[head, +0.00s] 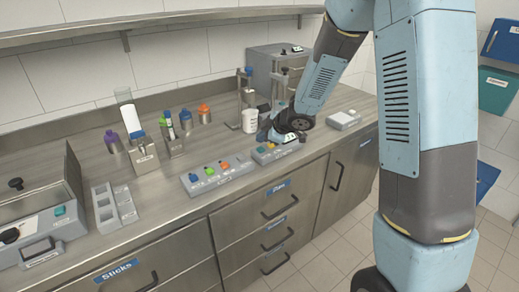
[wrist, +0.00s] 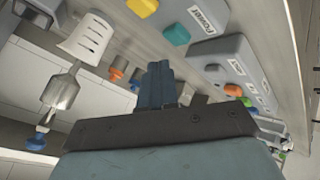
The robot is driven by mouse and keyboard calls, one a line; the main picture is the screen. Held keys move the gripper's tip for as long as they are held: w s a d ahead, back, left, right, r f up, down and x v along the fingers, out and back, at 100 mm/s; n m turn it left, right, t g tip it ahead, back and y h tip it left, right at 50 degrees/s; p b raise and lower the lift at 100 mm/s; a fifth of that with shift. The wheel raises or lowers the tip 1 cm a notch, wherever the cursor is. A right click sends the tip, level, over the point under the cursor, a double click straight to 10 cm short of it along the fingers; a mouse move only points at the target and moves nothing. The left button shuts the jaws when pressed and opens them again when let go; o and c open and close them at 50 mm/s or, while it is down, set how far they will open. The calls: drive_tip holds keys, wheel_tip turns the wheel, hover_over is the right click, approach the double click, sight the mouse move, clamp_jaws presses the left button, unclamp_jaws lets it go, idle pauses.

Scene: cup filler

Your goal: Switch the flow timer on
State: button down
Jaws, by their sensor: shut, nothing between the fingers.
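No label that I can read says flow timer. A small grey control box (head: 277,152) at the counter's front edge has yellow and teal buttons. In the wrist view this box (wrist: 205,15) lies at the top, with a yellow button (wrist: 142,8), a teal button (wrist: 178,34) and a label that seems to read POWER. My gripper (head: 264,134) is just above and behind the box in the head view, and partly hides it. In the wrist view my gripper (wrist: 160,70) is shut and empty, with its fingertips apart from the buttons.
A longer grey box (head: 218,174) with several coloured knobs stands to the left. A white cup (head: 249,121) stands close behind my gripper under the filler stand (head: 245,85). A small grey box (head: 344,120) is to the right.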

sight(262, 149)
drive_tip(key=shift+r, duration=2.35)
